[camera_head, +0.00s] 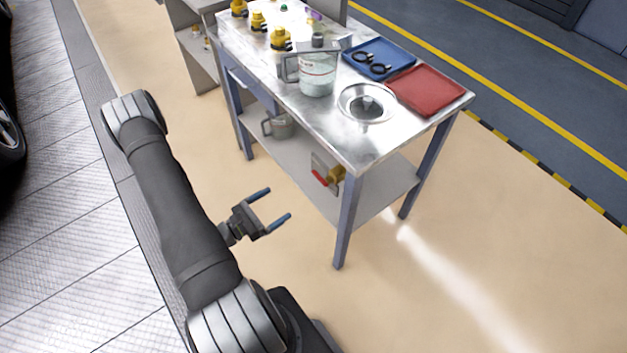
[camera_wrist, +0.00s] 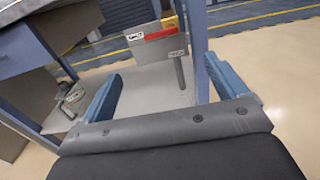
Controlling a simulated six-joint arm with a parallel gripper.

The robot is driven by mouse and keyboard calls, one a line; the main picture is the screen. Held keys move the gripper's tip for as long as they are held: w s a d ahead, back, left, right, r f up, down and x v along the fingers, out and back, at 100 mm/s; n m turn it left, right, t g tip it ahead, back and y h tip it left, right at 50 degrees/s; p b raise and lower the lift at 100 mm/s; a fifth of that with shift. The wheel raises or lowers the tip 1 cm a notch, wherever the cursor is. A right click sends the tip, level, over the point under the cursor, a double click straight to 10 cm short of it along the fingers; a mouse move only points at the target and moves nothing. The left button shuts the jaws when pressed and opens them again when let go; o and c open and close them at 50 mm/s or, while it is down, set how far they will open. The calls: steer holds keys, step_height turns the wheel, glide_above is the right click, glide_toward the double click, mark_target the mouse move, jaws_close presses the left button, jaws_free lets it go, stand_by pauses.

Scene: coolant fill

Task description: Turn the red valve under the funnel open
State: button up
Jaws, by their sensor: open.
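The red valve handle (camera_head: 319,178) sits below the table top, beside a brass valve body (camera_head: 336,175), under the metal funnel (camera_head: 367,103) set in the table. In the wrist view the red handle (camera_wrist: 161,34) lies about level in front of a pale plate with small labels, and part of the brass body (camera_wrist: 170,22) shows above it. My gripper (camera_head: 275,204) is open and empty, to the left of the valve and apart from it. In the wrist view its blue fingers (camera_wrist: 168,90) frame the space below the handle.
The table leg (camera_head: 346,222) stands just right of the valve. The lower shelf (camera_head: 305,182) holds a metal can (camera_head: 278,126). On top are a clear jug (camera_head: 317,74), yellow-capped bottles (camera_head: 280,40), a blue tray (camera_head: 357,66) and a red tray (camera_head: 428,107). The floor around my gripper is clear.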

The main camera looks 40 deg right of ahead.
mark_target(318, 178)
steer(key=d, duration=1.5)
steer(key=shift+d, duration=0.15)
steer(key=c, duration=1)
steer(key=shift+n, duration=0.4)
steer(key=shift+s+f+n, duration=0.3)
steer(key=shift+f+n, duration=0.15)
steer(key=shift+n, duration=2.4)
steer(key=shift+s+f+n, duration=0.25)
steer(key=shift+f+n, duration=0.25)
steer(key=shift+n, duration=2.4)
steer(key=shift+s+f+n, duration=0.3)
steer(key=shift+f+n, duration=0.15)
steer(key=shift+n, duration=2.4)
